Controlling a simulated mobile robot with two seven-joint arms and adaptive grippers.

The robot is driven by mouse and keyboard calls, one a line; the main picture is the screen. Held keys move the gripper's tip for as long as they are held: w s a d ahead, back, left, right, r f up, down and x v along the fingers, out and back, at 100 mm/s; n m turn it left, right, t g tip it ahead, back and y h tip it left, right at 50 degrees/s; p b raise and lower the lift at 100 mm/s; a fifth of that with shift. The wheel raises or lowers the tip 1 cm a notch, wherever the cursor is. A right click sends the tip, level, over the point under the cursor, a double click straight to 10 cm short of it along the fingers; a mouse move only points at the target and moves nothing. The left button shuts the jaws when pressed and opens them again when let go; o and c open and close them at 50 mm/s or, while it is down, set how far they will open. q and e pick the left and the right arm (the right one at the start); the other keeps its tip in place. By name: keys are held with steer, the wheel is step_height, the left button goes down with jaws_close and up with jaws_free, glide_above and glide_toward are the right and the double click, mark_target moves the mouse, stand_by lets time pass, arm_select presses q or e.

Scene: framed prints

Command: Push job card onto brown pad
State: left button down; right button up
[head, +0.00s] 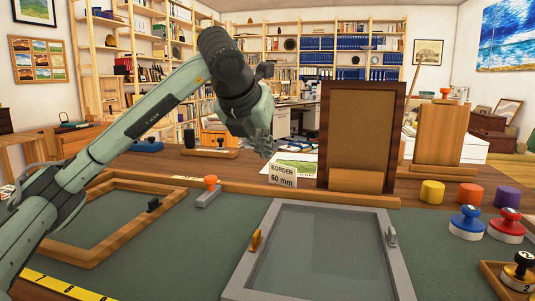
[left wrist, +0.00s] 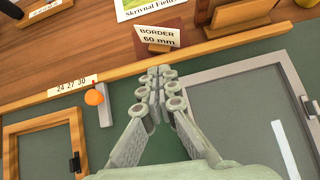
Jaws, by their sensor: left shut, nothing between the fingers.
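The job card (head: 283,174), white with "BORDER 60 mm", stands upright behind the wooden rail at the mat's far edge. In the left wrist view the card (left wrist: 157,37) has a small wooden foot. A dark brown patch, which looks like the brown pad (left wrist: 186,34), shows around and behind it; I cannot tell how much of the foot rests on it. My left gripper (head: 264,147) is shut and empty, just above and left of the card in the head view. Its closed fingertips (left wrist: 161,77) point toward the card, apart from it in the wrist view. My right gripper is not in view.
A grey frame (head: 232,283) and a wooden frame (head: 88,260) lie on the green mat. A tall brown frame (head: 393,150) stands right of the card. An orange-knobbed grey block (head: 209,195) sits by the rail (head: 240,188). Stamps and coloured cylinders (head: 432,191) stand at right.

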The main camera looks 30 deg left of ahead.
mark_target(282, 167)
arm_select(q)
steer(key=x, duration=0.8)
steer(key=shift+w+f, duration=0.25)
steer(key=shift+f, duration=0.05)
steer(key=w, duration=0.1)
steer(key=w+p, duration=0.1)
steer(key=shift+w+a+r, duration=0.15)
steer(key=shift+w+a, duration=0.05)
steer(key=shift+w, duration=0.1)
steer(key=shift+w+a, duration=0.1)
steer(key=shift+w, duration=0.55)
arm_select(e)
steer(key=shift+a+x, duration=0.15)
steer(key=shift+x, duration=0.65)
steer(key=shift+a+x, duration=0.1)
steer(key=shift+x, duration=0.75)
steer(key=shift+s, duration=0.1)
arm_select(q)
steer(key=shift+w+a, duration=0.1)
steer(key=shift+w, duration=0.25)
steer(key=shift+w+a, duration=0.15)
steer(key=shift+w, duration=0.9)
steer(key=shift+w+f, duration=0.1)
steer(key=shift+f, duration=0.1)
steer(key=shift+s+r, duration=0.2)
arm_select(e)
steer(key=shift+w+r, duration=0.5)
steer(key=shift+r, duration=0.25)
